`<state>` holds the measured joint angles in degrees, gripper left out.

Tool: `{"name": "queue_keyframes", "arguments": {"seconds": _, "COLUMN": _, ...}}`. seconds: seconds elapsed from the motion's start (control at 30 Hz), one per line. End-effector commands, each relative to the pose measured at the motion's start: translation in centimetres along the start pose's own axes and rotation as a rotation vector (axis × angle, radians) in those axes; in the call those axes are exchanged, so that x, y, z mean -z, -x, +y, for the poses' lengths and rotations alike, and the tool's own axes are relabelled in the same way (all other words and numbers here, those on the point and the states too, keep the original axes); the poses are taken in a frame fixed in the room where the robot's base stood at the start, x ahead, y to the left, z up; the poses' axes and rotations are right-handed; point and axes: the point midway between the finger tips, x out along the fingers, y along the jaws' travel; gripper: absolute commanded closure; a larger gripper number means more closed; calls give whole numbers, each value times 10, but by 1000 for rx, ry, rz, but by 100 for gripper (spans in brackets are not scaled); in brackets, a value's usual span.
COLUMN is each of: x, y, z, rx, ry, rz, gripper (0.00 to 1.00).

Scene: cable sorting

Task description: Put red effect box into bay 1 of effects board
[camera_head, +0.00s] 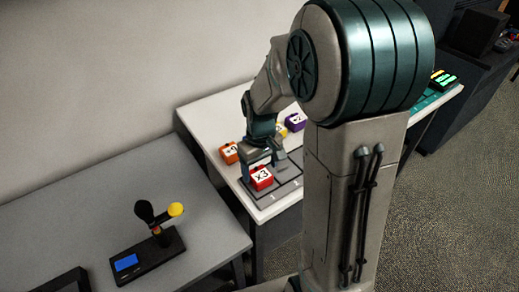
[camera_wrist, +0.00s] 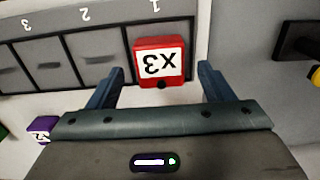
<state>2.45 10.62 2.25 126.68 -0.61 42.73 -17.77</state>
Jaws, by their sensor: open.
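The red effect box (camera_wrist: 160,76), with a white "x3" label, sits in the bay marked 1 of the grey effects board (camera_wrist: 98,45). Bays 2 and 3, beside it, look empty in the wrist view. In the head view the red box (camera_head: 262,178) is at the near left end of the board (camera_head: 284,187). My gripper (camera_wrist: 158,72) is open, with one finger on each side of the box and a gap on both sides. In the head view my gripper (camera_head: 263,158) is just behind and above the box. My arm hides part of the board there.
An orange box (camera_head: 229,153), a purple box (camera_head: 296,121) and a partly hidden yellow box (camera_head: 281,130) stand on the white table (camera_head: 205,115).

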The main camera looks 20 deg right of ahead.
Motion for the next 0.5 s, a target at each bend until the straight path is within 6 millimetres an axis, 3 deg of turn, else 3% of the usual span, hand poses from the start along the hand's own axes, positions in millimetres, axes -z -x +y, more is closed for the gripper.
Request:
{"name": "queue_keyframes", "arguments": {"seconds": 0.2, "x": 1, "y": 51, "z": 0, "rx": -2, "ry": 1, "rz": 6, "gripper": 26}}
{"name": "queue_keyframes", "arguments": {"seconds": 0.5, "x": -1, "y": 86, "z": 0, "rx": -1, "ry": -1, "rz": 3, "gripper": 26}}
